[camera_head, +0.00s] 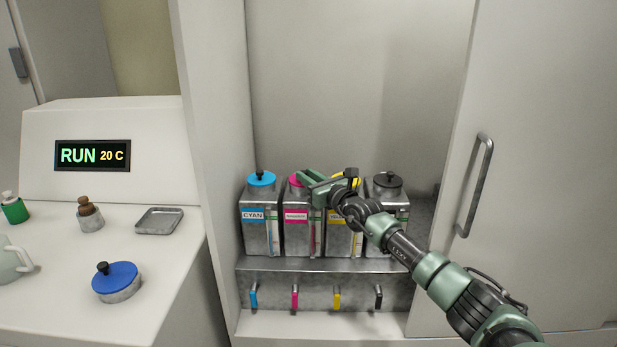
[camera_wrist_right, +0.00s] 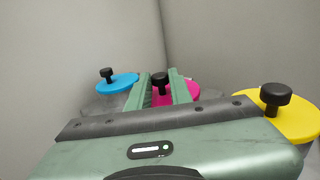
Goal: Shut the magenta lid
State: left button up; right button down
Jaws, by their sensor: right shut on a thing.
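The magenta lid (camera_head: 294,181) is at the top of the magenta tank (camera_head: 298,237), second from the left on the shelf. In the right wrist view the magenta lid (camera_wrist_right: 195,90) shows around my fingers, with its black knob (camera_wrist_right: 161,84) between them. My right gripper (camera_head: 303,175) reaches in from the right and is shut on this knob; its fingers also show in the wrist view (camera_wrist_right: 161,77). I cannot tell whether the lid sits fully down on the tank. My left gripper is not in view.
The cyan lid (camera_head: 260,178) is to the left. The yellow lid (camera_wrist_right: 289,115) is close to the right, under my wrist in the head view. The black-lidded tank (camera_head: 388,187) stands beyond it. Cabinet walls bound the shelf; a counter (camera_head: 165,270) is at left.

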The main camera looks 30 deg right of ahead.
jog(key=c, duration=1.3)
grip_release()
jog(key=shift+f, duration=0.1)
jog(key=shift+o, duration=0.2)
jog(key=shift+s+a, duration=0.1)
jog(key=shift+s, duration=0.35)
jog(key=s+p, duration=0.1)
jog(key=s, duration=0.6)
jog(key=shift+d, duration=0.4)
jog(key=shift+w+a, duration=0.1)
